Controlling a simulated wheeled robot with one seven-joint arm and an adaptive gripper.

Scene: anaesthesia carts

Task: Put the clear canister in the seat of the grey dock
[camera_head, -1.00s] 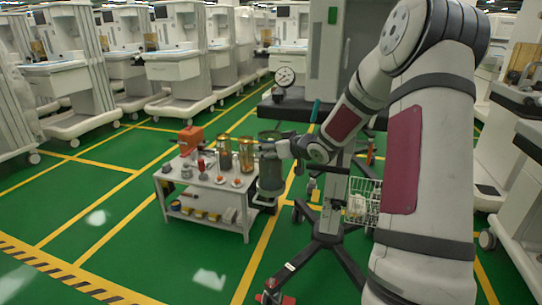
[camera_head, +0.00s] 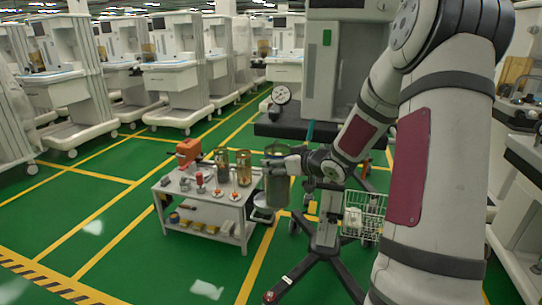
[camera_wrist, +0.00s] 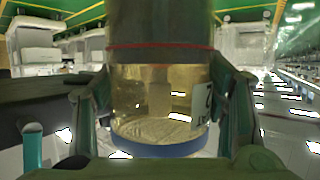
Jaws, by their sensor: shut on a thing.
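The clear canister (camera_head: 278,187) looks greyish in the head view and hangs upright from my gripper (camera_head: 292,163), just beyond the right end of the white table. In the wrist view the canister (camera_wrist: 160,98) fills the middle, with a dark upper part, a red line, a clear yellowish wall, a white label and a blue base. The fingers of my gripper (camera_wrist: 165,110) are on both sides of it, shut on it. A round grey piece (camera_head: 262,213) shows low beside the table, partly behind the canister; I cannot tell whether it is the grey dock or see its seat.
The white table (camera_head: 205,215) carries two amber canisters (camera_head: 222,168), an orange device (camera_head: 188,152) and small items. A wheeled stand (camera_head: 327,222) with a wire basket (camera_head: 363,214) stands right of the canister. A gauge (camera_head: 281,94) is on the cart behind. Green floor is open at front left.

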